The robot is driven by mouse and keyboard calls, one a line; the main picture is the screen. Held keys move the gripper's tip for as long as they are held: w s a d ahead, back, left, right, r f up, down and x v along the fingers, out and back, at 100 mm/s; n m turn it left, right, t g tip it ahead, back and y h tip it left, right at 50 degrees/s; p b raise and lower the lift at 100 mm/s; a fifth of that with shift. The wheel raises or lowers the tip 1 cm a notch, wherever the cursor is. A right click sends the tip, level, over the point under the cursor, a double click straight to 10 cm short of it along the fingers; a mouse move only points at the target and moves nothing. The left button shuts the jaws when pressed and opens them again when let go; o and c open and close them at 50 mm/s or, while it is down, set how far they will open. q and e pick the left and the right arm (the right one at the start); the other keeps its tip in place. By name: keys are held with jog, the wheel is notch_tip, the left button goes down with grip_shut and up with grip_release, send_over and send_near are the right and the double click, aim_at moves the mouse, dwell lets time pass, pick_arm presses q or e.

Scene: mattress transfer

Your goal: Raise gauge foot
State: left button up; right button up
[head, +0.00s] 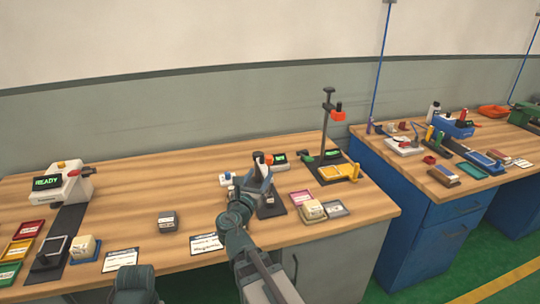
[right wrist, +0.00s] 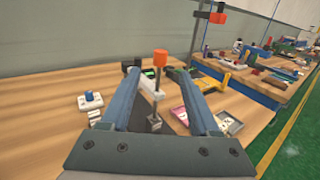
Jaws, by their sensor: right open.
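A gauge with a white body (right wrist: 150,90), an orange-red knob (right wrist: 160,58) on top and a thin stem below stands on the bench. In the head view its orange knob (head: 268,158) shows beside my gripper, which covers much of the gauge. My right gripper (right wrist: 157,76) is open, one finger on each side of the gauge. I cannot tell whether a finger touches it. The foot at the stem's lower end is small and partly hidden. In the head view my right gripper (head: 262,178) reaches over the bench from the front. My left gripper's jaws are not seen.
A tall black stand with a red-orange block (head: 337,108) and a yellow part (head: 345,170) stands behind to the right. Small trays (head: 300,197) lie right of the gauge. A white READY device (head: 68,182) stands far left. The bench's middle left is mostly clear.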

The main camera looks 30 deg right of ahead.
jog(key=x, duration=1.3)
jog(key=shift+w+d, duration=0.2)
jog(key=shift+d, duration=0.05)
jog(key=shift+c, duration=0.4)
grip_shut()
dwell(0.6)
